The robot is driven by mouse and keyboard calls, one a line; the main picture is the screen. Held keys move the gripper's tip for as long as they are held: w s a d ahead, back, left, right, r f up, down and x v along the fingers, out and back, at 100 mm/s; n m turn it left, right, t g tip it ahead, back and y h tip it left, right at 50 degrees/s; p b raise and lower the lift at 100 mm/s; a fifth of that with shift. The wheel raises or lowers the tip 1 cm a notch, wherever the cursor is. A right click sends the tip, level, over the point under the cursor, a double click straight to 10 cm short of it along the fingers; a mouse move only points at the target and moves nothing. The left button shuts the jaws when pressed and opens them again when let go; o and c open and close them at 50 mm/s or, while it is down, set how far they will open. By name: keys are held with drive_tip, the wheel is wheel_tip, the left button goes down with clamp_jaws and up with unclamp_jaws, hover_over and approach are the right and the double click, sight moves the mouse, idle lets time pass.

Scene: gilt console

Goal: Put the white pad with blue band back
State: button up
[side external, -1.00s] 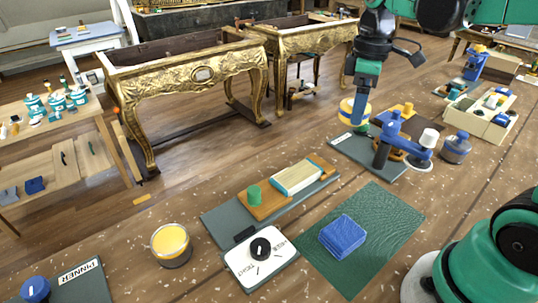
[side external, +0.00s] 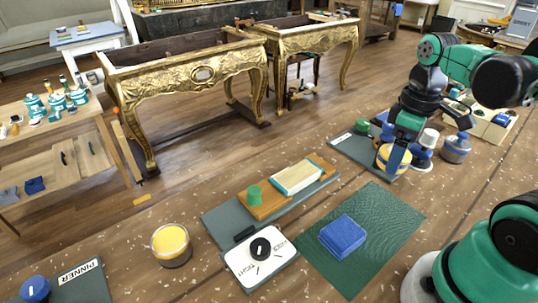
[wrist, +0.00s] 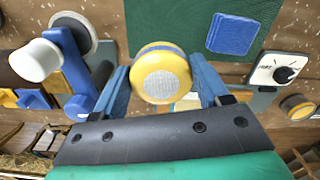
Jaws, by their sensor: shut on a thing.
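A round yellow pad with a blue band and a pale, grey-dotted face (wrist: 160,78) is between my fingers. It also shows in the side view (side external: 391,159), raised near the front right of the dark tool board (side external: 349,147). My gripper (wrist: 159,66) is shut on this pad; in the side view (side external: 394,163) it hangs in front of the blue polisher with a white knob (side external: 430,138). My arm hides part of the polisher. The polisher also shows at the left of the wrist view (wrist: 68,72). I cannot tell whether the pad touches the board.
A blue-grey jar (side external: 456,149) stands right of the polisher. A green mat (side external: 385,215) with a folded blue cloth (side external: 343,236) lies in front. A dial box (side external: 262,257) and a yellow tin (side external: 171,245) stand at the left. An open-topped box (side external: 488,127) is behind.

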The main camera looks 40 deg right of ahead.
sight(377, 207)
drive_tip(key=shift+f, duration=5.25)
drive_tip(key=o, duration=1.5)
drive_tip(key=shift+r, duration=0.15)
wheel_tip(377, 207, up, 12)
drive_tip(key=shift+f, duration=0.25)
drive_tip(key=w+a+m+t, duration=0.1)
drive_tip(key=w+a+t, duration=0.3)
drive_tip(key=a, duration=0.1)
drive_tip(key=w+a+m+t, duration=0.1)
drive_tip(key=w+a+t, duration=0.2)
drive_tip(key=shift+w+a+r+m, duration=0.1)
drive_tip(key=shift+a+r+m, duration=0.05)
drive_tip(key=shift+r+m, duration=0.2)
